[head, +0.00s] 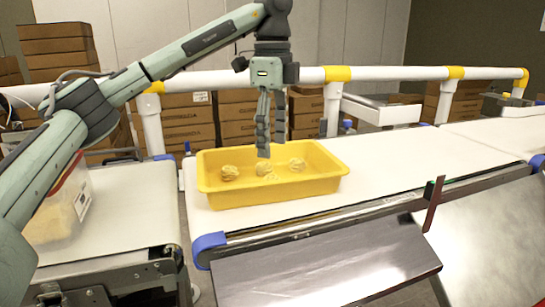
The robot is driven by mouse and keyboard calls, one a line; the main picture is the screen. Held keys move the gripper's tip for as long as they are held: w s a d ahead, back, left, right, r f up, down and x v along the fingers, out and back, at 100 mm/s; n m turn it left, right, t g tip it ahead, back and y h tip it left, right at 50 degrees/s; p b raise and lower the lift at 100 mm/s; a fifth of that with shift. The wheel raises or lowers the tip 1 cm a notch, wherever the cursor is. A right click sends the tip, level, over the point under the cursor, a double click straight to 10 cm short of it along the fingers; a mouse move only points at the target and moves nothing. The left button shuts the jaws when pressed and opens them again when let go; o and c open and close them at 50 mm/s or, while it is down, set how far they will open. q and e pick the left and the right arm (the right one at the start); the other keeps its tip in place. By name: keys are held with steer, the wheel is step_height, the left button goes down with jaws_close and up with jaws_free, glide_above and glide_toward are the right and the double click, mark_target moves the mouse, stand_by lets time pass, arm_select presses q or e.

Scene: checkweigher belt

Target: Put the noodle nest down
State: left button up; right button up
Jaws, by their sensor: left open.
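A yellow tray (273,192) stands on the white belt, with several pale noodle nests in it. One noodle nest (230,172) lies at the left of the tray, another (297,164) at the right, and others near the middle, partly hidden by my gripper. My left gripper (270,153) points down over the middle of the tray. It is open, and no nest shows held between its fingers. I cannot tell whether the fingers touch a nest. My right gripper is not in view.
A clear bin (58,212) with pale contents stands on the left conveyor (120,215), partly behind my left arm. A white guard rail (400,73) with yellow joints runs behind the belt. Cardboard boxes (190,120) are stacked beyond it. The belt (420,155) right of the tray is clear.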

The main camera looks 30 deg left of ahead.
arm_select(q)
step_height(320, 180, up, 4)
steer(key=shift+r+p, duration=0.1)
steer(key=shift+p, duration=0.25)
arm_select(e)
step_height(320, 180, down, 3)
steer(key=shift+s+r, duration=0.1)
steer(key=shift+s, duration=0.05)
